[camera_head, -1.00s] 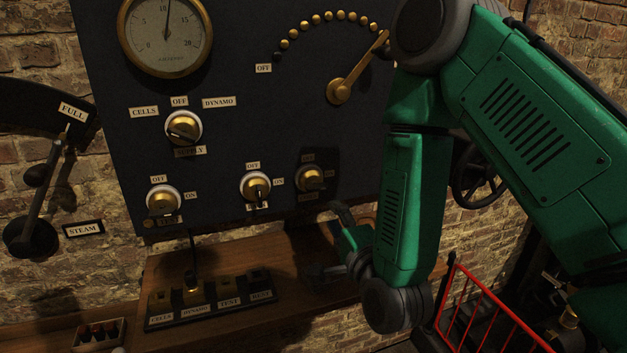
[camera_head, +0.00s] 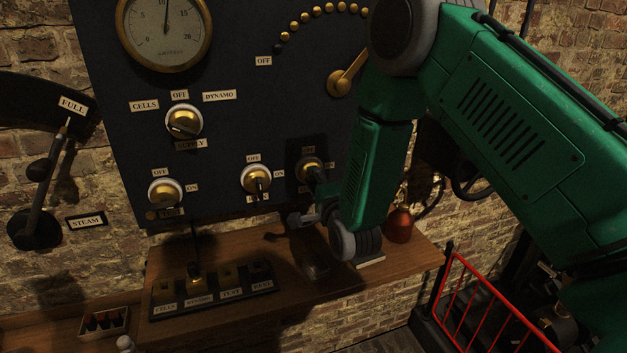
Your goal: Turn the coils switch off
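Three small brass rotary switches sit in a row low on the dark panel: a left one (camera_head: 165,192), a middle one (camera_head: 256,179) and a right one (camera_head: 310,170). Each has an OFF label above it. The name labels beneath are too small or too shaded to read, so I cannot tell which is coils. The middle switch's lever points down. My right gripper (camera_head: 313,204) is just below the right switch, its tip overlapping the switch's lower edge; contact is unclear. Its fingers are dark and small, so open or shut is unclear. My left gripper is not in view.
A supply switch (camera_head: 183,121), a dial gauge (camera_head: 164,28) and a brass contact arm (camera_head: 345,76) are higher on the panel. Below, a wooden shelf (camera_head: 225,246) bears a labelled socket block (camera_head: 213,298). A red railing (camera_head: 487,311) stands at lower right.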

